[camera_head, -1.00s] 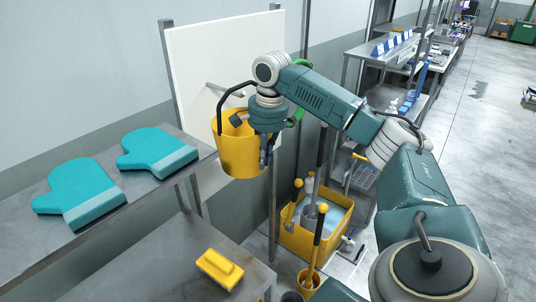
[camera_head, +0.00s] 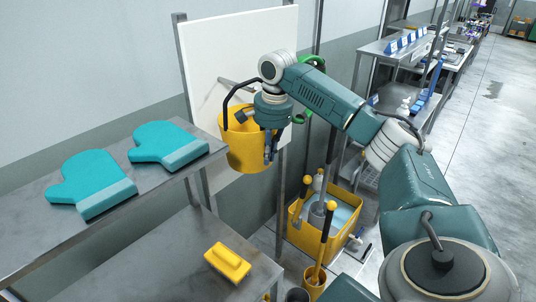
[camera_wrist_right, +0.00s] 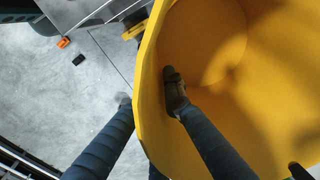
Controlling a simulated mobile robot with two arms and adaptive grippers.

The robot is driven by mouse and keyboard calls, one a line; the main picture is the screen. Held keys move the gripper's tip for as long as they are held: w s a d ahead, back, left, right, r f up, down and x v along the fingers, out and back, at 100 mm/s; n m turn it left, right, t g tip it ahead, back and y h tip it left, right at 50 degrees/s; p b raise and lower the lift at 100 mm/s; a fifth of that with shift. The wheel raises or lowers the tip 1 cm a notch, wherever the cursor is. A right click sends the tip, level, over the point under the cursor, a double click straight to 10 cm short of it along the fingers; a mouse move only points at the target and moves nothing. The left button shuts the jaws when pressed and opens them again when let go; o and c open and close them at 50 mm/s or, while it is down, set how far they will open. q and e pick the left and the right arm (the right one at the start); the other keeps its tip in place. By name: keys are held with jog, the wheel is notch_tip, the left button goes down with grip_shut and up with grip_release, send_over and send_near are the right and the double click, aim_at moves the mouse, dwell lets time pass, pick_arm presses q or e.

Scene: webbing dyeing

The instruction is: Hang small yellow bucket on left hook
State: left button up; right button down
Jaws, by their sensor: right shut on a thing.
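The small yellow bucket (camera_head: 247,152) hangs in the air in front of the white board (camera_head: 206,63). Its black handle arches up at the left of my wrist. My right gripper (camera_head: 269,148) is shut on the bucket's wall. In the right wrist view one finger of the gripper (camera_wrist_right: 152,98) is inside the bucket (camera_wrist_right: 255,95) and the other is outside it. A grey metal hook (camera_head: 232,84) sticks out from the board just behind the handle. I cannot tell whether handle and hook touch. My left gripper is out of view.
A metal shelf (camera_head: 100,222) at the left carries two teal mitts (camera_head: 92,184). A yellow brush (camera_head: 227,262) lies on the lower table. Below the bucket, a yellow tub (camera_head: 330,240) with yellow-knobbed tools stands on the floor. A green hose-like piece (camera_head: 303,117) is right of my wrist.

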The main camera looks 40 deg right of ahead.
jog(key=c, duration=1.8)
grip_release()
jog(key=shift+r, duration=0.1)
jog(key=r, duration=0.4)
jog(key=s+r, duration=0.1)
jog(key=r, duration=0.7)
jog(key=shift+s+d, duration=0.1)
jog(key=shift+s, duration=0.1)
